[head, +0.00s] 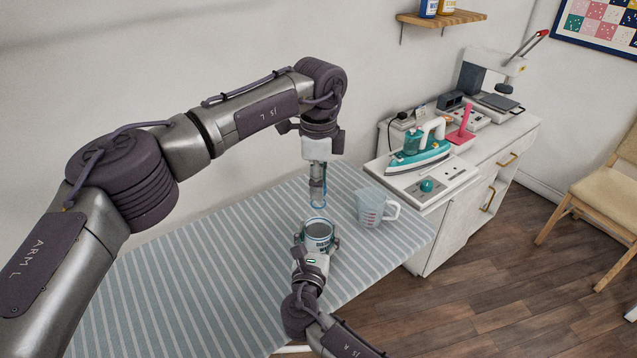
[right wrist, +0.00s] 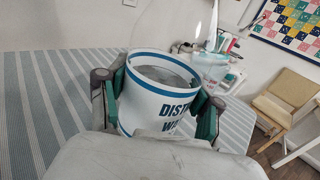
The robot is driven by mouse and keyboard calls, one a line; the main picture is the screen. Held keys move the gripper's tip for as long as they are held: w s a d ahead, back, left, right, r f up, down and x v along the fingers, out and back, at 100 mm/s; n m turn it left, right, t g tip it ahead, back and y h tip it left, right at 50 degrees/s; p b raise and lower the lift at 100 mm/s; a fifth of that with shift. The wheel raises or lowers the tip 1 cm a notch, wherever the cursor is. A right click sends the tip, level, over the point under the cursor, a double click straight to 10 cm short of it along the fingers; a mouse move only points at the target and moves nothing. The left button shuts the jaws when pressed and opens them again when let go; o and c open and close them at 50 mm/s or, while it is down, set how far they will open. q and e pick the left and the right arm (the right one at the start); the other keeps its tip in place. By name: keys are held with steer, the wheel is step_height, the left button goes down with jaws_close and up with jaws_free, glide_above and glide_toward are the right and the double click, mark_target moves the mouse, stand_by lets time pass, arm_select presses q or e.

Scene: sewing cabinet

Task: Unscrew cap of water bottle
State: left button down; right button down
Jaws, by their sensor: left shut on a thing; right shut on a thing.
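The water bottle (head: 319,234) is a white cylinder with blue bands and blue lettering on the striped table. Its open top shows a grey inside; it also shows in the right wrist view (right wrist: 150,105). My right gripper (head: 317,246) is shut around its sides, with a finger on each side in the right wrist view (right wrist: 160,100). My left gripper (head: 318,183) points down above the bottle and is shut on a clear piece with a blue ring (head: 318,205), seemingly the cap. The ring is apart from the bottle, above its rim.
A clear measuring jug (head: 372,208) stands right of the bottle, close to both grippers. The left part of the striped table (head: 190,285) is clear.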

arm_select(q)
steer(key=shift+r, duration=2)
arm_select(e)
steer(key=shift+c, duration=0.6)
jaws_free()
